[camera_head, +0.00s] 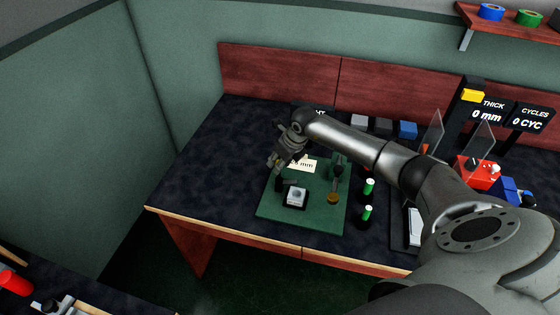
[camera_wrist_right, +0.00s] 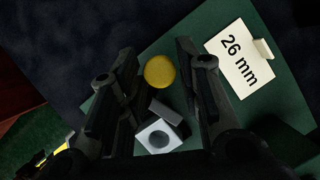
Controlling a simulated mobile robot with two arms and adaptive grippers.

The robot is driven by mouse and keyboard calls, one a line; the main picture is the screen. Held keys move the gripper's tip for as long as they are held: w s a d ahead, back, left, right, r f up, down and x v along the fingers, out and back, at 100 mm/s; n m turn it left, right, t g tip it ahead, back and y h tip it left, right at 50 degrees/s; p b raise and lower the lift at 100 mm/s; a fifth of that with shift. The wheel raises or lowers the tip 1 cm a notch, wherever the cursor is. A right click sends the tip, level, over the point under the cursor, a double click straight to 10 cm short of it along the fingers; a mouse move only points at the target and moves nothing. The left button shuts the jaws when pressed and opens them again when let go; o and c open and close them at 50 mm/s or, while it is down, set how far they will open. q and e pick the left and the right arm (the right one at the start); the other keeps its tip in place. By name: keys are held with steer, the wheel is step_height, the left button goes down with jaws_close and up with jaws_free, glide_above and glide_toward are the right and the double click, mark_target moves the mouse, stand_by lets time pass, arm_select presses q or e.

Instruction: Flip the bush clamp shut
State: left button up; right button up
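The green fixture plate (camera_head: 268,212) lies on the dark bench and carries a silver block with a round bore (camera_head: 295,196). The block also shows in the right wrist view (camera_wrist_right: 158,136). A yellow knob (camera_wrist_right: 160,72) shows between the finger tips in the right wrist view, beside the block. In the head view my right gripper (camera_head: 276,164) is over the plate's left part and hides much of the clamp there. My right gripper (camera_wrist_right: 158,58) is open; contact with the knob cannot be told. My left gripper is not in view.
A "26 mm" card (camera_wrist_right: 238,60) stands behind the block. A second clamp-like part with a yellow end (camera_head: 333,197) is at the plate's right. Green-topped posts (camera_head: 368,187) stand right of the plate. The bench left of the plate is clear.

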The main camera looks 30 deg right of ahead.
mark_target(291, 182)
steer(key=c, duration=0.5)
steer(key=shift+s+d+m+h, duration=0.25)
steer(key=shift+m+h, duration=0.1)
steer(key=shift+m, duration=0.55)
steer(key=shift+s+d+m+h, duration=0.25)
steer(key=shift+m+h, duration=0.1)
steer(key=shift+m, duration=0.55)
steer(key=o, duration=1)
steer(key=v, duration=1.2)
steer(key=shift+s, duration=0.15)
